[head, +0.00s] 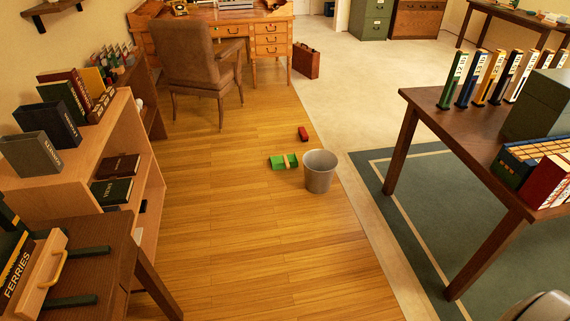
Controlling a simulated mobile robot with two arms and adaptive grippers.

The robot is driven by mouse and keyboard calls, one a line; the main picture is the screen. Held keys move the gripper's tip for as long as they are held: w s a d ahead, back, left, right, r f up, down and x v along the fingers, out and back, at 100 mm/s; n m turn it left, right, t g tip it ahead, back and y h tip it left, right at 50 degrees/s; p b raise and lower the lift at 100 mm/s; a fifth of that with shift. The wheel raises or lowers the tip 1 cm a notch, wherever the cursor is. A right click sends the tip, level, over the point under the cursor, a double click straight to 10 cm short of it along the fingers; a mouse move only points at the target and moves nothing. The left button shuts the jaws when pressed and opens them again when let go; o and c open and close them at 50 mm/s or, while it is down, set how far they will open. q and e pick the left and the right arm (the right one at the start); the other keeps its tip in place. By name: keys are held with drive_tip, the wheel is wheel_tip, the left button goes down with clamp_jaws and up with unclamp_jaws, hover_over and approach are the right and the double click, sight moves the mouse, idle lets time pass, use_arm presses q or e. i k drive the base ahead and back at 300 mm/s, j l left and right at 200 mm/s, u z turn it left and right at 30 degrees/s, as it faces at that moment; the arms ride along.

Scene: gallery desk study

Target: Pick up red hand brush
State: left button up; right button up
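A small dark red object (303,133) lies on the wooden floor in the middle of the head view, just beyond the grey bin. It is the loose red thing on the floor and may be the red hand brush, but it is too small to make out bristles or a handle. Neither of my grippers shows in the head view, so I cannot see their state or position.
A grey bin (319,172) stands on the floor with a green object (283,162) beside it. A shelf unit (146,170) stands left, a dark table (420,100) right, a desk (272,38) and brown chair (196,55) behind. The wooden floor in front is clear.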

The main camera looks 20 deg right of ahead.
sight(304, 134)
drive_tip(key=i+l+z, duration=0.15)
drive_tip(key=i+l, duration=0.15)
drive_tip(key=i, duration=0.3)
drive_tip(key=i+l+z, duration=0.2)
drive_tip(key=i, duration=0.45)
drive_tip(key=i+l+z, duration=0.15)
drive_tip(key=i, duration=0.5)
drive_tip(key=i+u, duration=0.3)
drive_tip(key=i, duration=1.5)
drive_tip(key=i+j+z, duration=0.15)
drive_tip(key=i+z, duration=0.3)
drive_tip(key=i+j+z, duration=0.25)
drive_tip(key=z, duration=0.2)
drive_tip(key=i+j+z, duration=0.25)
drive_tip(key=j+z, duration=0.2)
drive_tip(key=i+j+z, duration=0.2)
drive_tip(key=j+z, duration=0.2)
